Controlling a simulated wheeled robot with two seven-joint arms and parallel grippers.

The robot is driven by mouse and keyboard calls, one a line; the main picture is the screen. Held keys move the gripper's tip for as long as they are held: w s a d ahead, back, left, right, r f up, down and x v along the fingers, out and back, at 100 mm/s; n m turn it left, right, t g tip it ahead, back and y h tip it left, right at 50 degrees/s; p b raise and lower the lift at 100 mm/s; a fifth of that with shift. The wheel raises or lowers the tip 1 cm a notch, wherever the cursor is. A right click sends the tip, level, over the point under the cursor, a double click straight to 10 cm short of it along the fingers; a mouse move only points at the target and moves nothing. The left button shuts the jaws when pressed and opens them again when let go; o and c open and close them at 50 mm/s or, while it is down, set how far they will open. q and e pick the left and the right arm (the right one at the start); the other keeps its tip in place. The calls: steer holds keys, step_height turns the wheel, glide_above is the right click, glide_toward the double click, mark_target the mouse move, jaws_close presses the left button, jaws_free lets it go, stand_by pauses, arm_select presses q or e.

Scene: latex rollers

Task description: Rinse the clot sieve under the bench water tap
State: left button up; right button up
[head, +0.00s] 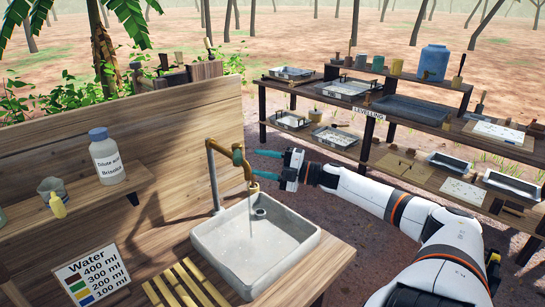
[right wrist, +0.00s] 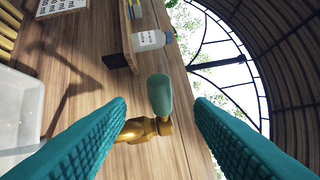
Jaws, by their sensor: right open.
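The brass water tap (head: 247,170) stands on a grey pipe over the pale stone sink (head: 213,238). My right gripper (head: 258,165) reaches in from the right and points at the tap, its teal fingers apart. In the right wrist view, the tap's blue-green handle (right wrist: 160,95) and brass body (right wrist: 140,131) show between the two open fingers (right wrist: 160,112). I cannot tell whether the fingers touch the handle. I cannot pick out the clot sieve in these views. My left gripper is not in view.
A yellow slatted rack (head: 187,284) and a Water sign (head: 91,277) are left of the sink. A labelled bottle (head: 107,160) stands on the wooden shelf (head: 85,204). At the right, a two-level rack (head: 420,127) holds trays, cups and a blue jar (head: 433,62).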

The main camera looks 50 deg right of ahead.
steer(key=shift+v, duration=1.2)
